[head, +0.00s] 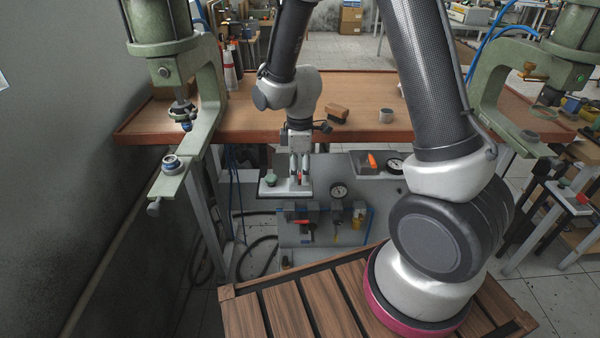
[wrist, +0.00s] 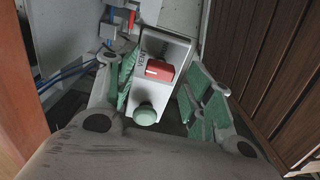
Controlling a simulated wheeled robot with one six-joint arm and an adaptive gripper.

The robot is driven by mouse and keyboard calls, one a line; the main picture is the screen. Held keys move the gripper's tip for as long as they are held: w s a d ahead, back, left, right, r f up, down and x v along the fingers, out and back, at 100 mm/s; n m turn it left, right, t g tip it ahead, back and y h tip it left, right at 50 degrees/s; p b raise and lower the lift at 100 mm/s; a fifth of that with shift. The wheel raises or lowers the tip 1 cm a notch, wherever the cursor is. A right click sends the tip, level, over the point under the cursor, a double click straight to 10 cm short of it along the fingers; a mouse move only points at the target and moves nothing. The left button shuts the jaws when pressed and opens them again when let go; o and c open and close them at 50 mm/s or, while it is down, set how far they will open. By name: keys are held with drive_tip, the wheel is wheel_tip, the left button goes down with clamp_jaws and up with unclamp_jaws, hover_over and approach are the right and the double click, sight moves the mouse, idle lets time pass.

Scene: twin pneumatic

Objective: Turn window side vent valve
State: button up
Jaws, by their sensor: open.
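A red valve knob (wrist: 160,70) sits on a pale plate (wrist: 174,47) with small lettering, above a round green button (wrist: 145,115) in the wrist view. In the head view this plate (head: 284,190) is at the panel's left, with the green button (head: 271,177); the knob is largely hidden by my fingers. My gripper (head: 300,176) points down over the plate. In the wrist view its green-padded fingers (wrist: 163,84) are open on either side of the knob, with visible gaps. A second valve with an orange handle (head: 372,160) is at the panel's right.
The wooden bench (head: 250,112) lies behind the panel, with a brown block (head: 338,112) and a metal cup (head: 386,115) on it. Green presses stand left (head: 205,110) and right (head: 490,95).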

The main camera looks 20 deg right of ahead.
drive_tip(key=shift+f, duration=0.55)
drive_tip(key=c, duration=1)
